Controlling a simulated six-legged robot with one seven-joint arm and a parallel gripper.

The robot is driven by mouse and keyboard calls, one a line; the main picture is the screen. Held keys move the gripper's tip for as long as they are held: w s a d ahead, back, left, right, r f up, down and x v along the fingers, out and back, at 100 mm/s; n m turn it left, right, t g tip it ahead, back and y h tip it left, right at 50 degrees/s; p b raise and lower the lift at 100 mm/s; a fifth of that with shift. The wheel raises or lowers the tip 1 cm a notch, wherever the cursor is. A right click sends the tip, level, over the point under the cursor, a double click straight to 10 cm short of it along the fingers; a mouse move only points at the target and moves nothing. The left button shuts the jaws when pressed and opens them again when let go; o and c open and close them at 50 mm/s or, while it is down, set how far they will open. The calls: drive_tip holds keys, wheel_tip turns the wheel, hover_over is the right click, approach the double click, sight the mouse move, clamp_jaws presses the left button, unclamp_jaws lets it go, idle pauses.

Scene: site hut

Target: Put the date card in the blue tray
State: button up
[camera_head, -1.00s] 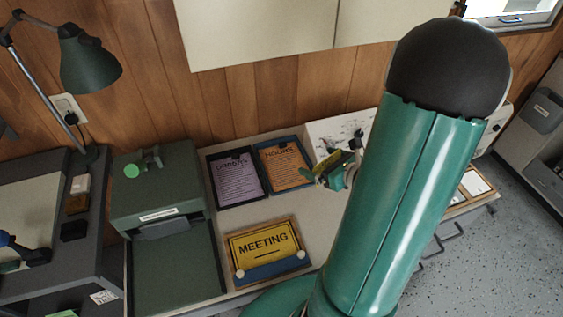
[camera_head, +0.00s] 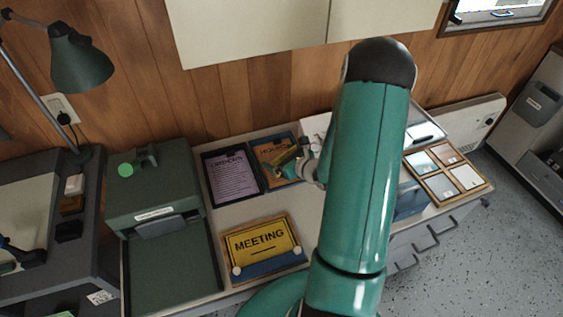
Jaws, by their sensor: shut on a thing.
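My gripper (camera_head: 298,167) is small in view, partly hidden by my arm, and shut on a thin yellow card (camera_head: 287,155). I take it for the date card; it is seen at a slant and its print cannot be read. The gripper and card overlap the right part of the blue tray (camera_head: 265,181), which has an orange card (camera_head: 268,149) lying in it. Whether the held card touches the tray or hangs above it, I cannot tell. The tray's right side is hidden by the gripper.
A dark tray with a purple card (camera_head: 232,178) stands left of the blue tray. A yellow MEETING sign (camera_head: 258,240) is in front. A green box-shaped device (camera_head: 155,190) is at left.

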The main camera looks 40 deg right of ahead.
wheel_tip(320, 180, down, 3)
drive_tip(key=shift+r, duration=0.2)
drive_tip(key=o, duration=0.6)
